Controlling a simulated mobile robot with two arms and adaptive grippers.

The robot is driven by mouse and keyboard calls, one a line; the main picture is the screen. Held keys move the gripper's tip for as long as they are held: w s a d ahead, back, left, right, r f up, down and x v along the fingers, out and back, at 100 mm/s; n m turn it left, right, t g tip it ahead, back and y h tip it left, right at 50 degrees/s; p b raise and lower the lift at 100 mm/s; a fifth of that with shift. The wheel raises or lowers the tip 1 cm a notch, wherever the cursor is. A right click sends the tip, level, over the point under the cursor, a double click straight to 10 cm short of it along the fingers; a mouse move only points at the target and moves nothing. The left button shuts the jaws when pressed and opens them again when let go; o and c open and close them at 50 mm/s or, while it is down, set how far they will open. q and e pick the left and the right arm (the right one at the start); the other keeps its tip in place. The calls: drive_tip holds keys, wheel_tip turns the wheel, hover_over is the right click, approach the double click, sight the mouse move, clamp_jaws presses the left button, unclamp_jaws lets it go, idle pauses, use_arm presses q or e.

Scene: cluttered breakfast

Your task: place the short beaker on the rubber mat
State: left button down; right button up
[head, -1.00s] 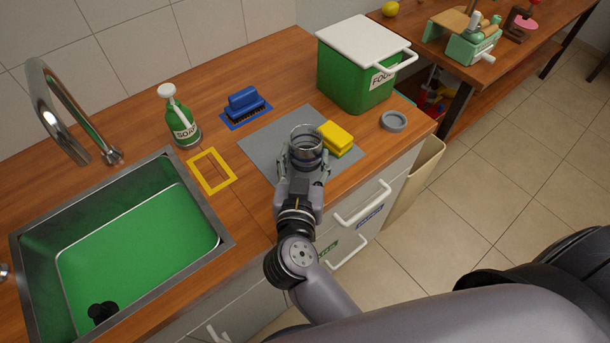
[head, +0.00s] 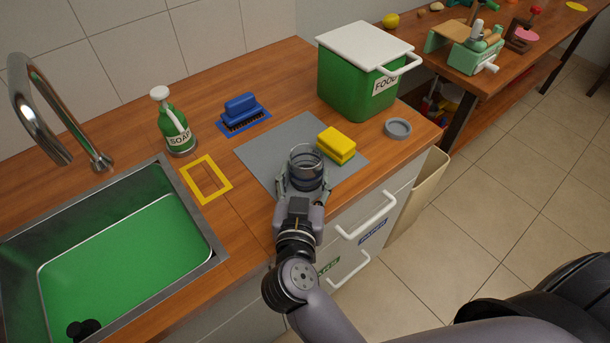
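The short beaker (head: 306,161) is clear glass with an open round top. It is upright between the fingers of my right gripper (head: 303,184), which is shut on it. The grey rubber mat (head: 268,147) lies flat on the wooden counter. The beaker overlaps the front part of the mat in the head view; the gripper hides its lower part, and I cannot tell how high it is above the mat. My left gripper is out of view.
A yellow sponge (head: 337,143) sits on the mat's right side, close to the beaker. A blue brush (head: 242,110), a soap bottle (head: 175,125), a yellow frame (head: 205,180), a green food bin (head: 355,85) and a grey round lid (head: 398,128) surround the mat. The sink (head: 205,260) is at left.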

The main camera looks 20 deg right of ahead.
drive_tip(key=o, duration=0.4)
drive_tip(key=shift+c, duration=0.2)
drive_tip(key=shift+s+a+r, duration=0.15)
drive_tip(key=shift+s+r, duration=0.15)
drive_tip(key=p+v, duration=0.6)
drive_tip(key=v, duration=0.5)
drive_tip(key=shift+s, duration=0.25)
drive_tip(key=shift+a+f, duration=0.1)
